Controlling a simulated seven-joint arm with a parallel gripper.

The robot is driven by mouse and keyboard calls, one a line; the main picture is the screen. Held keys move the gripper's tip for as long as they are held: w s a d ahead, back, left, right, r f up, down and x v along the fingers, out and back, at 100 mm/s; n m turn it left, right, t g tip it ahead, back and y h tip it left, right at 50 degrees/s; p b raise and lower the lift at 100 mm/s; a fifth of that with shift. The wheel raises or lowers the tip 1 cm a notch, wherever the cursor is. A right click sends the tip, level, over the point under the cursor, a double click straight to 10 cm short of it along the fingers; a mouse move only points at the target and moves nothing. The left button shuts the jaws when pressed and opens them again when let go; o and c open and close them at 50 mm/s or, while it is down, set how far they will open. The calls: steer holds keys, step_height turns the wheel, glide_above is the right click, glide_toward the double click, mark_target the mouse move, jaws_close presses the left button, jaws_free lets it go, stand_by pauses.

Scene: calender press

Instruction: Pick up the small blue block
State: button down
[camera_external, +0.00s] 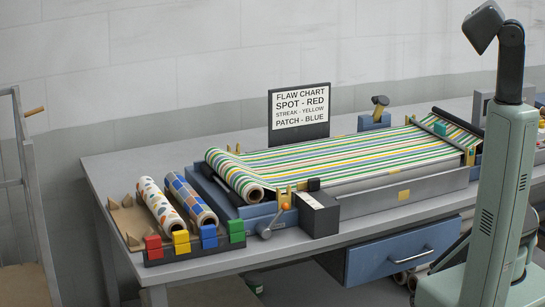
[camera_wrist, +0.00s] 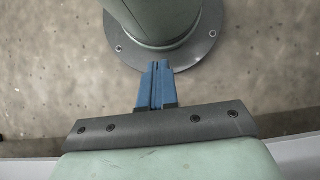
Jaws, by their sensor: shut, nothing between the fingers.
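The small blue block (camera_external: 208,237) sits in a dark rack (camera_external: 195,255) at the front left of the table. It stands between a yellow block (camera_external: 181,242) on its left and a green block (camera_external: 236,231) on its right; a red block (camera_external: 153,247) is at the rack's left end. My gripper (camera_wrist: 157,66) shows in the wrist view with its blue fingers shut and empty, over bare floor and my own round base. The blue block is out of the wrist view. I cannot make out the fingers in the external view; my arm is at the right, well away from the rack.
Two patterned rolls (camera_external: 158,206) lie close behind the rack. A striped cloth (camera_external: 330,154) runs across the press to their right. A sign (camera_external: 299,113) and a blue stand (camera_external: 374,121) are at the back. A blue drawer (camera_external: 390,252) hangs below the tabletop.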

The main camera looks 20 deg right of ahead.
steer(key=c, duration=1.8)
jaws_free()
steer(key=o, duration=1)
